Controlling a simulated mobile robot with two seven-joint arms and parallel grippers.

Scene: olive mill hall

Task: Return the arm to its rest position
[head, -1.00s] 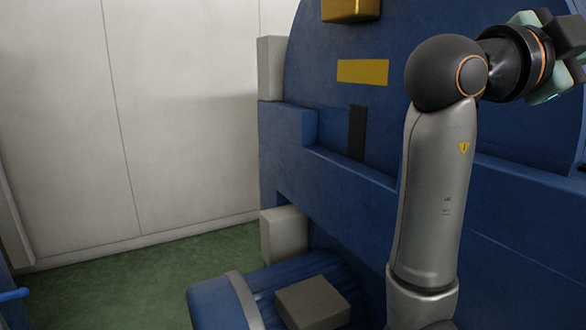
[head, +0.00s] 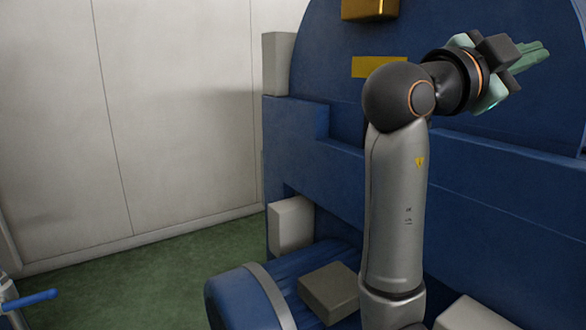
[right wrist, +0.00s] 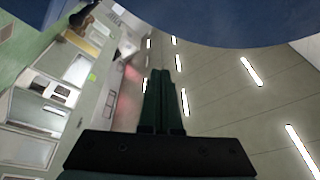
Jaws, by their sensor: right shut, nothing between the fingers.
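My right arm stands upright in the right half of the head view, bent at a dark round elbow. Its right gripper (head: 535,55) is at the upper right, in front of the blue machine (head: 460,165), pointing to the right. The fingers are green and closed together, with nothing between them. In the right wrist view the closed fingers (right wrist: 160,85) point away toward the ceiling lights, and nothing is held. My left gripper does not show in the head view.
The blue machine fills the middle and right, with a blue motor-like cylinder (head: 245,300) low in front. A grey block (head: 290,224) sits on its left side. A blue handle (head: 30,300) shows at lower left. Green floor (head: 150,275) is open on the left before a pale wall (head: 170,110).

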